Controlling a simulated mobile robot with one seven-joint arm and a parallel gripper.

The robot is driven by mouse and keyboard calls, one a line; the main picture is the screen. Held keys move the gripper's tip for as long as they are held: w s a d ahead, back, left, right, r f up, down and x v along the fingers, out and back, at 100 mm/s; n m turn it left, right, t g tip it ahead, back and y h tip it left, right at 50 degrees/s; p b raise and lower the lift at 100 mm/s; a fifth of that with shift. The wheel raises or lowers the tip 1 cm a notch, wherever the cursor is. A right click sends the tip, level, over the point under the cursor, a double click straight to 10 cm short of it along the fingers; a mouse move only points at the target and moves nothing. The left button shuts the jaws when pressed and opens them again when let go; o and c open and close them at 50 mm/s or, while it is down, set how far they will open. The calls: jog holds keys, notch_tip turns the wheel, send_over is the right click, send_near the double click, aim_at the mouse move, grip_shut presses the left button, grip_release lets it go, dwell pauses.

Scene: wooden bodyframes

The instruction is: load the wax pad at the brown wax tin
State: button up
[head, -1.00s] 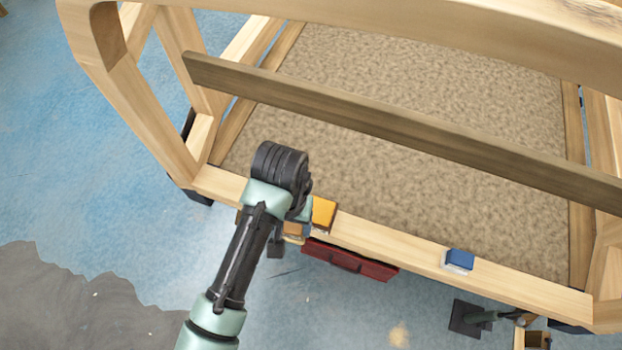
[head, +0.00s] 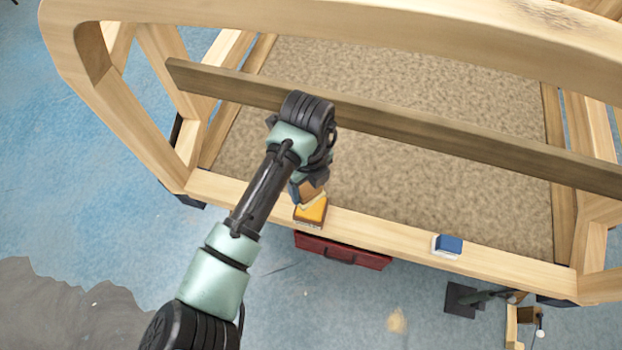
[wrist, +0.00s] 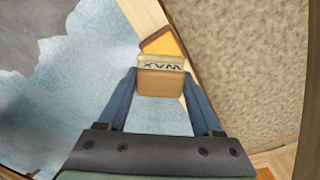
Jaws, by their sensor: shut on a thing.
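My gripper (head: 306,186) is shut on the wax pad (wrist: 161,82), a tan-brown block with a paler band lettered WAX, upside down in the wrist view. One blue finger is on each side of it. In the head view the pad (head: 311,195) is partly hidden by my gripper. The brown wax tin (head: 312,211), with an orange top, sits on the front rail just below the pad in the picture. In the wrist view the tin (wrist: 160,41) shows just beyond the pad, partly covered by it. I cannot tell whether pad and tin touch.
A blue tin (head: 449,244) sits farther right on the front wooden rail (head: 385,238). A dark crossbar (head: 420,130) spans the frame behind my gripper. A red box (head: 342,251) is below the rail. The rail between the two tins is clear.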

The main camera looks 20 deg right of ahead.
aim_at(311, 198)
jog(key=shift+w+d+m, duration=0.15)
jog(key=shift+d+m, duration=0.2)
jog(key=shift+m, duration=0.55)
notch_tip(311, 198, down, 6)
jog(key=b, duration=0.5)
jog(key=shift+r, duration=0.1)
jog(key=shift+f+b, duration=0.45)
jog(key=shift+f, duration=0.1)
dwell(1.2)
notch_tip(311, 198, up, 7)
jog(key=p, duration=0.6)
jog(key=shift+r, duration=0.1)
dwell(0.9)
